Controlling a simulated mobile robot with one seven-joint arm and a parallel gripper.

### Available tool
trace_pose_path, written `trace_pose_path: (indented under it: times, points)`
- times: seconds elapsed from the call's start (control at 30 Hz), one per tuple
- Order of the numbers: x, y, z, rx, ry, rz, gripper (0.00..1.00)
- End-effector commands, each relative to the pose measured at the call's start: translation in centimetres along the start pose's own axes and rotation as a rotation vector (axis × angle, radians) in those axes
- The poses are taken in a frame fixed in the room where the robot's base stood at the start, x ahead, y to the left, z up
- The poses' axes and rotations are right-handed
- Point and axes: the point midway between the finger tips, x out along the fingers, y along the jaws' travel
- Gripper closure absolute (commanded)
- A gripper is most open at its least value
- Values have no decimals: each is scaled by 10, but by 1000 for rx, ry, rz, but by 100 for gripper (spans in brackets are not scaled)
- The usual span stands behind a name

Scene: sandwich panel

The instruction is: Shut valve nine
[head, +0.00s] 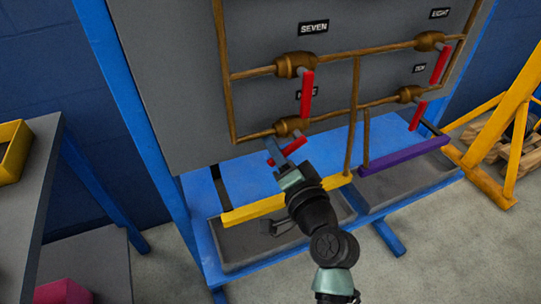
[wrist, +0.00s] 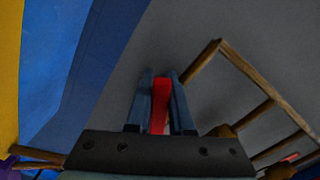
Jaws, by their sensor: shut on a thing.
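Valve nine (head: 289,126) is the brass valve at the lower left of the grey panel. Its label (head: 303,94) is partly hidden behind valve seven's handle. Valve nine's red handle (head: 300,142) slants down to the left, closer to the pipe's line than the other handles. My gripper (head: 281,151) reaches up from below and covers the handle's middle. In the wrist view the red handle (wrist: 160,105) lies between the two blue fingers of my gripper (wrist: 161,76), which are shut on it.
Valve seven (head: 294,65) is above, valve eight (head: 430,41) and valve ten (head: 408,94) to the right; their red handles hang down. A yellow bar (head: 250,211) and a purple bar (head: 403,156) front the grey trays below. A table (head: 40,190) stands left.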

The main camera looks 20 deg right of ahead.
Motion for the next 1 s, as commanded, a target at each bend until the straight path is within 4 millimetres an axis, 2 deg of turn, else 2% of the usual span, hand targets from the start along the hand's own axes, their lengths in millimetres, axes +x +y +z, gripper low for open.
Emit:
trace_pose_path:
  times: [0.03, 0.23, 1.0]
  points:
    - [0, 10, 4, -47, 1, -1, 100]
    - [0, 20, 2, -237, 1, 0, 100]
    - [0, 45, -18, -911, -1, 2, 100]
